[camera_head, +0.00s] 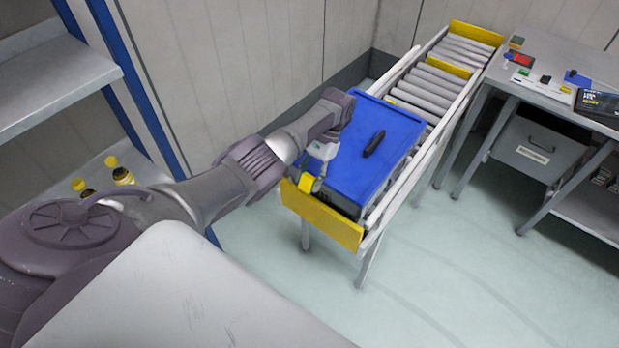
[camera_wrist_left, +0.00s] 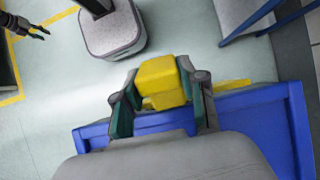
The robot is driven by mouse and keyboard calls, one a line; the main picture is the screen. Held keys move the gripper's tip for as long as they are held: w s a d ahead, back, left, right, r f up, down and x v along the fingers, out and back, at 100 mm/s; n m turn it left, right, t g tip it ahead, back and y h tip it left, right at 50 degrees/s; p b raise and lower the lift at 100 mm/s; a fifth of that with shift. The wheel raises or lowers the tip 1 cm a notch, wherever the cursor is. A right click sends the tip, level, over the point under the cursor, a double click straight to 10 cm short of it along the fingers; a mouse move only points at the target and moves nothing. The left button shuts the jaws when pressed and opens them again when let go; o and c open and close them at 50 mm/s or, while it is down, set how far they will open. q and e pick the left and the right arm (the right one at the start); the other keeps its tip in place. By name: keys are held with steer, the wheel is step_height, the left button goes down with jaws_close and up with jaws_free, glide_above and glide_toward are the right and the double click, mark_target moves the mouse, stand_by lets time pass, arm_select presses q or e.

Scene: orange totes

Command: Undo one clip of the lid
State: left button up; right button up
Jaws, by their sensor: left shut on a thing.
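A tote with a blue lid (camera_head: 362,152) stands at the near end of the roller conveyor. A black handle (camera_head: 374,143) is on top of the lid. The lid's blue edge also shows in the left wrist view (camera_wrist_left: 262,122). My left gripper (camera_head: 318,184) is at the lid's near left edge, shut on a yellow clip (camera_head: 306,183). In the left wrist view the yellow clip (camera_wrist_left: 160,80) sits between both fingers. Whether the clip is fastened cannot be told. My right gripper (camera_wrist_left: 38,34) shows small at the upper left of the left wrist view, its fingers apart and empty.
The roller conveyor (camera_head: 432,84) has a yellow end plate (camera_head: 320,215) close below the clip. A shelf rack (camera_head: 60,75) with yellow bottles stands left. A grey workbench (camera_head: 560,85) with small items stands right. Open floor lies between conveyor and workbench.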

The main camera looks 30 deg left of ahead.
arm_select(q)
steer(key=shift+f, duration=0.1)
steer(key=o, duration=1.1)
steer(key=shift+o, duration=0.2)
steer(key=shift+v, duration=3.75)
